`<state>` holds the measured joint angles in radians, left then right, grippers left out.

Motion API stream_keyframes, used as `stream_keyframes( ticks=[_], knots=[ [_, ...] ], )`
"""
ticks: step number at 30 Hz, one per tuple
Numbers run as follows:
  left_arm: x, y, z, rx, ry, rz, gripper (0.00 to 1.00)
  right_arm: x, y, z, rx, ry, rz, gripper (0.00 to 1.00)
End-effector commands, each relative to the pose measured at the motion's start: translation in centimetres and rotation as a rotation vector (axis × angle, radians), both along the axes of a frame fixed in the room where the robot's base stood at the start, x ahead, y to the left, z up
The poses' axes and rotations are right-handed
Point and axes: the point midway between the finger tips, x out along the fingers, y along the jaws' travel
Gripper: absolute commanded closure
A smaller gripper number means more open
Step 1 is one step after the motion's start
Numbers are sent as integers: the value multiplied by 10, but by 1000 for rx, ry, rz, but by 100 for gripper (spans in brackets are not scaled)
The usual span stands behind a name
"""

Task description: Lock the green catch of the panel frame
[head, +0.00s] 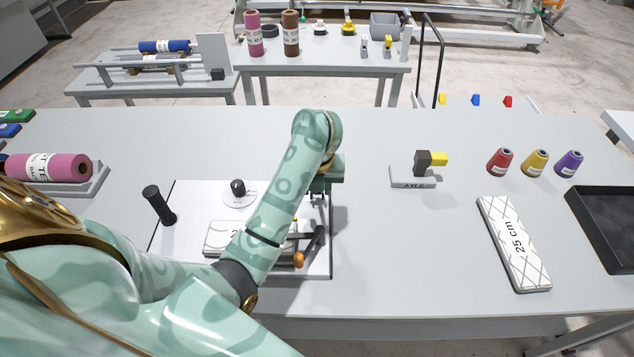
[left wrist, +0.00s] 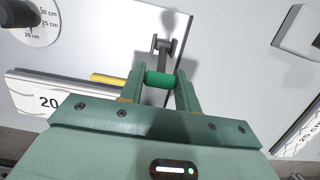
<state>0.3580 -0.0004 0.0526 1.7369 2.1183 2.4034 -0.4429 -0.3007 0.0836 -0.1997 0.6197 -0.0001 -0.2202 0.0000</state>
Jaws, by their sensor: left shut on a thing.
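My left gripper (head: 326,183) is at the right edge of the white panel (head: 190,215) with the black handle. In the left wrist view, my left gripper (left wrist: 160,72) is shut on a green cylinder (left wrist: 161,80), which looks like the green catch's handle. A dark stem with a forked end (left wrist: 164,46) lies just beyond it. In the head view my arm and gripper hide the catch. I cannot tell if the catch is locked. My right gripper is in neither view.
On the panel are a black upright handle (head: 159,204), a dial (head: 238,192), a patterned "20" block (head: 218,237) and a dark lever with an orange knob (head: 298,260).

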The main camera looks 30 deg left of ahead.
Motion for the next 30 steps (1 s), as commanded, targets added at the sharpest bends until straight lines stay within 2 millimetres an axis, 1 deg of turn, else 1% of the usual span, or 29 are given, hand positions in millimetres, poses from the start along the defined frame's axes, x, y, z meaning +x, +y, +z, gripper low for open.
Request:
stream_keyframes(
  ticks=[7, 8, 9, 10, 17, 20, 23, 25, 29, 30],
  knots=[
    [0, 1, 0, 3, 0, 2, 90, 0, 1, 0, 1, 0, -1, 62],
    [0, 1, 0, 3, 0, 2, 62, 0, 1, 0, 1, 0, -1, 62],
    [0, 1, 0, 3, 0, 2, 51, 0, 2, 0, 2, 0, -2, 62],
    [0, 1, 0, 3, 0, 2, 45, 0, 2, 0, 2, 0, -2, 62],
    [0, 1, 0, 3, -1, 1, 45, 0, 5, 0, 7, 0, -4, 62],
    [-1, 0, 4, 3, -2, 1, 45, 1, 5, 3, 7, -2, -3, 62],
    [-2, -1, 19, 3, -3, 1, 45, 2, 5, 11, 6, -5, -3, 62],
    [-4, -2, 34, 3, -5, 1, 45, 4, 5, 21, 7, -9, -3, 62],
    [-10, -5, 73, 3, -5, 2, 45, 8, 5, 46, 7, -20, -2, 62],
    [-12, -7, 85, 3, -6, 2, 45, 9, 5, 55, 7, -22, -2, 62]
  ],
)
